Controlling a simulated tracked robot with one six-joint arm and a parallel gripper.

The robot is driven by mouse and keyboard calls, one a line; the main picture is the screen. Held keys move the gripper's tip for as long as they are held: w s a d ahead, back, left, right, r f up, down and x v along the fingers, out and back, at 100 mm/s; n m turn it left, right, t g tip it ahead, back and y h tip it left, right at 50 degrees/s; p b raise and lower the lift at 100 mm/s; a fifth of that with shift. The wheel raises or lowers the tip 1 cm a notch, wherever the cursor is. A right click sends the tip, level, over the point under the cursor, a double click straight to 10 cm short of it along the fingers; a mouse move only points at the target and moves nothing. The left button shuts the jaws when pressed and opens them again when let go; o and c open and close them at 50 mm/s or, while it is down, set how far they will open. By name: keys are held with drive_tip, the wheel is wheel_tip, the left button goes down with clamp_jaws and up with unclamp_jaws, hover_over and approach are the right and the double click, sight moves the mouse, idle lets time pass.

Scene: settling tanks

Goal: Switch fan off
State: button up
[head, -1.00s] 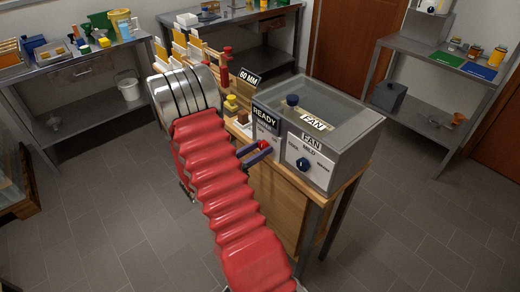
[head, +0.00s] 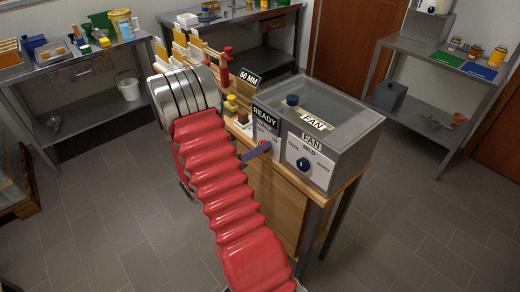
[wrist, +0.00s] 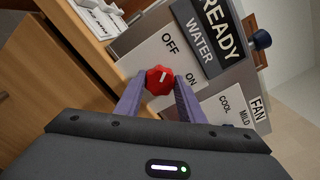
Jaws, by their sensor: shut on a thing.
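My gripper (head: 262,148) is at the front of a grey box (head: 345,150) with a clear top. In the wrist view its two purple fingers (wrist: 159,84) are shut on a red knob (wrist: 159,79). The knob sits on a white plate (wrist: 150,55) marked OFF and ON, beside a dark READY sign (wrist: 222,25) with WATER below it. A short white mark shows on the knob; I cannot tell exactly which word it points to. To the right, a blue knob (head: 303,164) sits under a FAN label (head: 311,142), with COOL and MILD around it.
The box stands on a wooden bench (head: 275,195). A dark blue knob (head: 292,100) is on the box top. Tiled floor at right is clear.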

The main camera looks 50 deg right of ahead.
drive_tip(key=shift+f, duration=0.15)
drive_tip(key=o, duration=1)
drive_tip(key=shift+o, duration=0.2)
drive_tip(key=shift+a, duration=0.1)
drive_tip(key=v, duration=1.3)
drive_tip(key=shift+a, duration=0.3)
drive_tip(key=shift+w, duration=0.1)
